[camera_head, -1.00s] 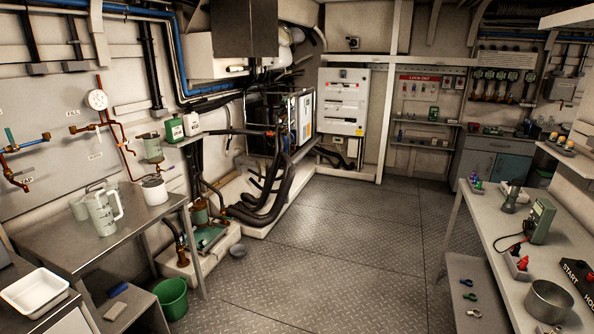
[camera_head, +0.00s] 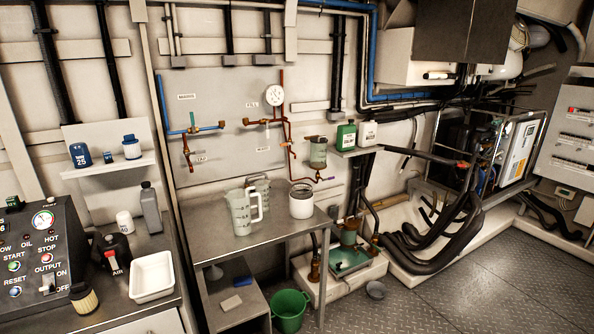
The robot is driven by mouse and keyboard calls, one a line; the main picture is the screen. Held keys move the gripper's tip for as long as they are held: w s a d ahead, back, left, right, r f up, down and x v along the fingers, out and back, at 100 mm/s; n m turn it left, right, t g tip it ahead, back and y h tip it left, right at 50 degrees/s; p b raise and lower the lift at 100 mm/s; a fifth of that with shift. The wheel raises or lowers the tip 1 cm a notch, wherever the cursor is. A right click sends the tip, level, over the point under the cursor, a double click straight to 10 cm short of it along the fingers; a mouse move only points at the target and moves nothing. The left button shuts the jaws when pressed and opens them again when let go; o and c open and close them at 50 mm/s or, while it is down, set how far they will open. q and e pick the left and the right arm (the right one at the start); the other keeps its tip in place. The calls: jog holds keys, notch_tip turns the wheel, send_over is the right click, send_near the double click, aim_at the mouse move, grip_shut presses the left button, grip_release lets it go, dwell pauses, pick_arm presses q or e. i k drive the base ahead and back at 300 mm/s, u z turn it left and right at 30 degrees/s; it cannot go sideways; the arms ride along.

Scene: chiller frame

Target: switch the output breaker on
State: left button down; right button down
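A dark control panel (camera_head: 40,255) stands at the left edge of the head view, partly cut off by the frame. It carries a round gauge (camera_head: 43,219) and labels for START, STOP, RESET and OUTPUT. Whether the lever is up or down is too small to tell. Neither of my grippers is in view.
A steel table (camera_head: 262,240) with jugs is to the right. A green bucket (camera_head: 290,309) sits on the floor; open floor lies at right.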

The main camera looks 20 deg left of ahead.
aim_at(46, 287)
jog(key=u, duration=0.9)
jog(key=i, duration=0.95)
jog(key=u, duration=0.7)
